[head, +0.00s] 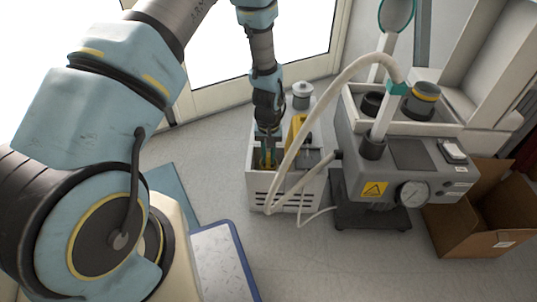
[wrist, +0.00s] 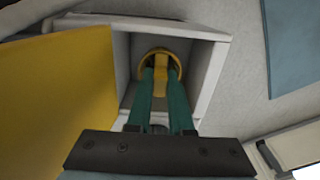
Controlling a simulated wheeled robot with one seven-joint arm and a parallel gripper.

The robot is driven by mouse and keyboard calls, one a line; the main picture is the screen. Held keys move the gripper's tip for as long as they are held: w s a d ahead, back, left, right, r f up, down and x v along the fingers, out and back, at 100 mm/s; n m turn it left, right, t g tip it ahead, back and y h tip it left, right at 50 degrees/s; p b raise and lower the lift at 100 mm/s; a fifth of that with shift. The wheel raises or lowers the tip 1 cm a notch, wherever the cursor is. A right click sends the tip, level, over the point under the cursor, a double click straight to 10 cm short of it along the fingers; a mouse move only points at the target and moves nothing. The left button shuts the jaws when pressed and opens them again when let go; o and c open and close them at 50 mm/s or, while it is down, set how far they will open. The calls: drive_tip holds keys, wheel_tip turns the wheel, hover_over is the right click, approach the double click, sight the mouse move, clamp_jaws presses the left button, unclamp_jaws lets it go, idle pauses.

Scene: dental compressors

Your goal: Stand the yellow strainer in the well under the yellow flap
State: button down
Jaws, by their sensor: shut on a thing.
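The yellow strainer (wrist: 160,73) is inside the square well (wrist: 205,88), and its round yellow rim shows in the wrist view. My gripper (wrist: 163,78) reaches down into the well, its two green fingers shut on the strainer's middle part. In the head view my gripper (head: 267,158) points down into the left part of the white box. The yellow flap (wrist: 62,80) stands open beside the well, and it also shows in the head view (head: 297,126). The strainer's lower part is hidden, so I cannot tell whether it touches the well floor.
A white hose (head: 300,150) arches close to the right of my gripper. A grey compressor (head: 400,160) with a gauge stands to the right, and an open cardboard box (head: 480,215) beyond it. A blue-edged tray (head: 218,262) lies at the lower left.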

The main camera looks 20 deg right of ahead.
drive_tip(key=shift+f+b, duration=0.55)
drive_tip(key=shift+f, duration=0.85)
drive_tip(key=c, duration=0.7)
unclamp_jaws()
drive_tip(key=shift+c, duration=0.2)
drive_tip(key=shift+c, duration=0.3)
drive_tip(key=c, duration=0.3)
drive_tip(key=shift+r, duration=0.15)
